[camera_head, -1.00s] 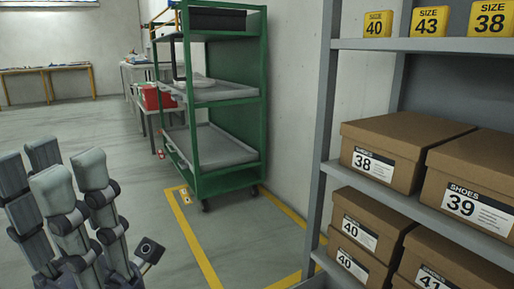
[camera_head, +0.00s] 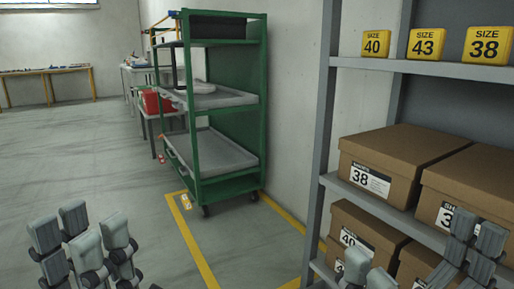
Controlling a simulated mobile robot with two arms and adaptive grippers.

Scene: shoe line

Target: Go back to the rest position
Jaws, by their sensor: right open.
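My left gripper (camera_head: 78,238) is at the lower left of the head view. Its grey fingers point up and stand apart, with nothing seen between them. My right gripper (camera_head: 424,255) is at the lower right, in front of the shoe shelf. Its fingers are spread wide and hold nothing; the shoe boxes show behind them. The lower parts of both grippers are cut off by the picture's bottom edge.
The grey shelf (camera_head: 318,150) at the right holds brown shoe boxes (camera_head: 402,150) and yellow size signs (camera_head: 427,43). A green cart (camera_head: 228,186) stands by the wall. Yellow tape (camera_head: 192,240) marks the floor. Open floor (camera_head: 75,150) lies to the left.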

